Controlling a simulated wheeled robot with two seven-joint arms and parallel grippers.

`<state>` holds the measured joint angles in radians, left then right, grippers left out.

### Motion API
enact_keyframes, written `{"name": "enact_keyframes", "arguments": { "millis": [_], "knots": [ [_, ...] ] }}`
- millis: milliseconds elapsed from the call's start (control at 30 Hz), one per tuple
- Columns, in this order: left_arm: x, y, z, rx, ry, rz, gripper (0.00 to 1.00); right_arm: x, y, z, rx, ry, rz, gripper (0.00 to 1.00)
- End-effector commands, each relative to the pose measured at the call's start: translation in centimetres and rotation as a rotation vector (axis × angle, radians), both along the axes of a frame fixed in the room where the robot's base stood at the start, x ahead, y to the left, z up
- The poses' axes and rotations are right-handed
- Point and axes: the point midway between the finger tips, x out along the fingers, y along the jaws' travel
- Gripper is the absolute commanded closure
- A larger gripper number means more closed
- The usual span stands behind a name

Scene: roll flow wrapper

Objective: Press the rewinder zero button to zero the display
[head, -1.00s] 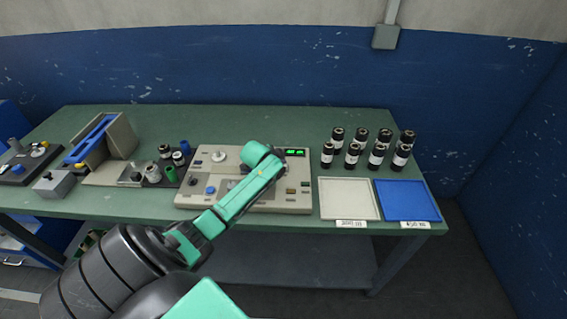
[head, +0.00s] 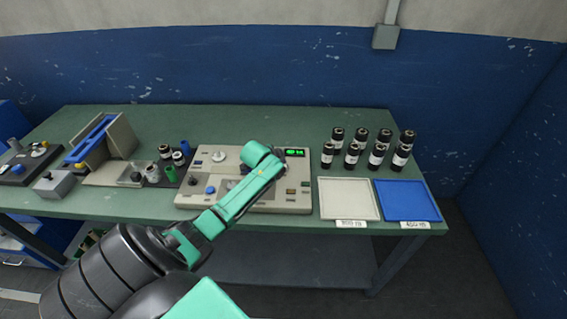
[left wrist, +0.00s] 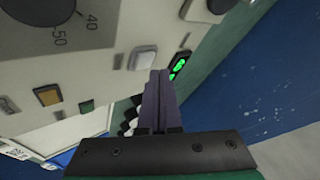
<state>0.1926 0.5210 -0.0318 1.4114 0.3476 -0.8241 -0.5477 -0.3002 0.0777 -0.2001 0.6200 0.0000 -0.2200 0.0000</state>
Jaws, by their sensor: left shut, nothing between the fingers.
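The rewinder (head: 245,203) is a beige panel box on the green table. Its small display (head: 295,152) shows lit green digits, too small to read; part of the display also shows in the left wrist view (left wrist: 178,69). In the left wrist view, a pale square button (left wrist: 142,58) sits on the panel beside the fingertips, with an amber button (left wrist: 48,96) and a green button (left wrist: 86,107) farther off. My left gripper (left wrist: 160,75) is shut and empty, its tips close to the pale button; contact cannot be told. In the head view my arm hides the fingertips.
Several dark rolls (head: 352,153) stand behind a white tray (head: 347,213) and a blue tray (head: 405,217) on the right. Left of the rewinder are small rolls and a grey-and-blue device (head: 122,135). The back of the table is clear.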

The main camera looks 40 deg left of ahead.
Motion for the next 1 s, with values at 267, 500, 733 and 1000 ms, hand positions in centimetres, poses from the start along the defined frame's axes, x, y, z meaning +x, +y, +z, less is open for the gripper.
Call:
{"name": "enact_keyframes", "arguments": {
  "millis": [267, 500, 733, 1000],
  "knots": [
    [0.00, 0.00, 0.00, 0.000, 0.000, 0.000, 1.00, 0.00, -0.05, 0.00, -0.001, 0.000, 0.000, 0.50],
    [0.00, 0.00, 0.00, 0.000, 0.000, 0.000, 1.00, 0.01, -0.18, 0.02, -0.002, 0.001, 0.001, 0.50],
    [0.00, 0.00, -0.02, 0.000, 0.000, 0.000, 1.00, 0.01, -0.24, 0.02, -0.003, 0.000, 0.001, 0.50],
    [0.00, 0.00, -0.86, 0.001, 0.000, -0.001, 1.00, 0.01, -0.25, -0.18, -0.003, 0.000, 0.001, 0.50]
  ]
}}
